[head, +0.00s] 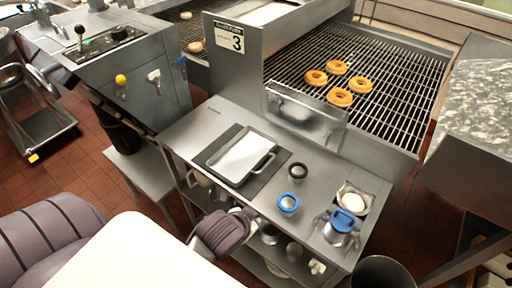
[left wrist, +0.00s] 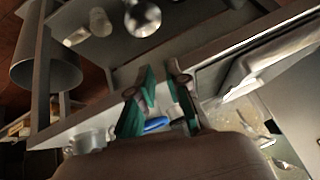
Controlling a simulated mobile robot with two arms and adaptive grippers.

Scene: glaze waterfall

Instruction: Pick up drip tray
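The drip tray (head: 214,160) is a shallow silver rectangular tray with a handle on its right side. It lies flat on a dark mat (head: 273,172) on the steel bench. My left arm's dark padded wrist shows in the head view at the bench's front edge, below the tray and apart from it; its fingers are hard to make out there. In the left wrist view the left gripper (left wrist: 164,88) has its teal-lined fingers apart with nothing held between them. The tray cannot be made out for sure in that view. My right gripper is not in view.
The steel bench (head: 210,122) also bears a black-rimmed round item (head: 298,171), a blue-rimmed one (head: 288,203), a blue-lidded metal jar (head: 337,238) and a white dish (head: 353,199). Behind it, several doughnuts (head: 337,67) lie on a wire rack. Shelves with containers are below.

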